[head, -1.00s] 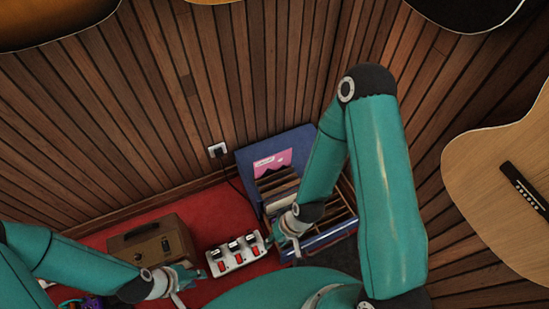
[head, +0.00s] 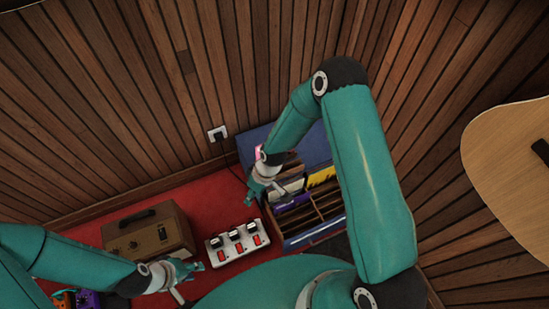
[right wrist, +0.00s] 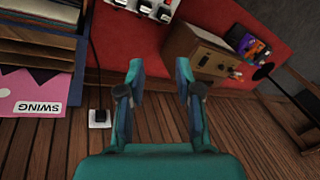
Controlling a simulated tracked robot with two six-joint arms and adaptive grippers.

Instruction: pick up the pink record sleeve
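The pink record sleeve (right wrist: 30,104) lies against a blue panel behind the record crate. In the head view only a sliver of pink (head: 258,153) shows; my right wrist hides the rest. My right gripper (right wrist: 160,78) is open and empty, apart from the sleeve. In the head view it (head: 264,190) is over the crate's left side. My left gripper (head: 188,277) looks open and empty, low between the brown amplifier and my body.
The blue record crate (head: 318,238) holds several sleeves in slots. A white power strip (head: 237,243) and a brown amplifier (head: 150,235) stand on red carpet (head: 200,190). A wall socket (head: 217,133) with a cable is behind. A guitar (head: 515,175) hangs at right.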

